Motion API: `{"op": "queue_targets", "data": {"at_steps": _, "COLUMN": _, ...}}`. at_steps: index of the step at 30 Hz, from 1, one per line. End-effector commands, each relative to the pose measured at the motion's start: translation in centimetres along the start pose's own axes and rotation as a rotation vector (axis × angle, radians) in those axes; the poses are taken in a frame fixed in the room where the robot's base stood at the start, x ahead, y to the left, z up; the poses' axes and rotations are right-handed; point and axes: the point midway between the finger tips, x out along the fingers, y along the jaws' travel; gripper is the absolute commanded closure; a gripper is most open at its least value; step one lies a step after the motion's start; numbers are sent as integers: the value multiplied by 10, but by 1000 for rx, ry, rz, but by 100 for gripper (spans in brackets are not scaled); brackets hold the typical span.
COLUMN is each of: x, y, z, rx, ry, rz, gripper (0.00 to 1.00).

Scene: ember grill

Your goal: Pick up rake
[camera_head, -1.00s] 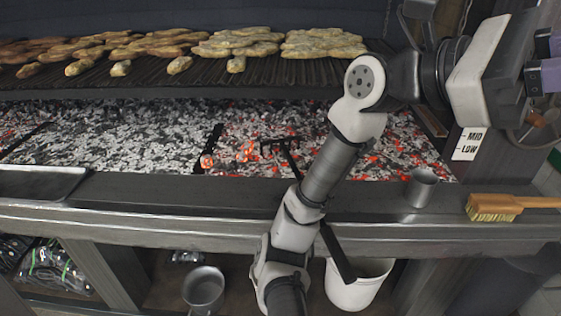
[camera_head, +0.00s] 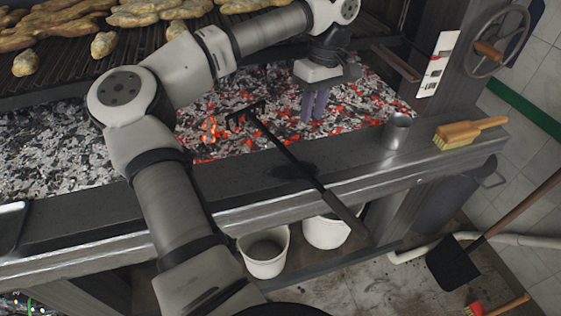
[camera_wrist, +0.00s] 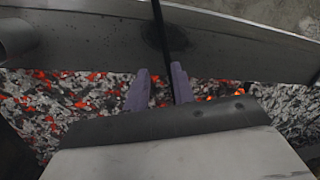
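The rake (camera_head: 290,155) is a long black rod with a flat crosswise head. The head lies over the glowing coals and the shaft crosses the front ledge, its handle sticking out past the edge. My gripper (camera_head: 312,120) points down above the coals, right of the rake head. Its two purple fingers are apart and empty. In the wrist view, the rake shaft (camera_wrist: 158,25) lines up with the gap between the open fingers (camera_wrist: 160,72). I cannot tell how far below them it is.
A metal cup (camera_head: 396,132) and a yellow-bristled brush (camera_head: 470,132) stand on the ledge at right. Bread pieces (camera_head: 45,30) lie on the grate at upper left. White buckets (camera_head: 265,252) stand below the ledge. A shovel (camera_head: 455,265) leans at lower right.

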Motion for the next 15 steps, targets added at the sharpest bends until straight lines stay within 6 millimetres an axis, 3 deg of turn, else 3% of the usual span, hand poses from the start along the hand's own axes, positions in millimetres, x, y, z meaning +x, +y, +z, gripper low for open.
{"op": "queue_targets", "data": {"at_steps": 5, "x": 17, "y": -6, "z": -8, "rx": -4, "ry": 18, "rz": -32, "gripper": 75}}
{"op": "queue_targets", "data": {"at_steps": 15, "x": 77, "y": -7, "z": -8, "rx": -3, "ry": 15, "rz": -27, "gripper": 75}}
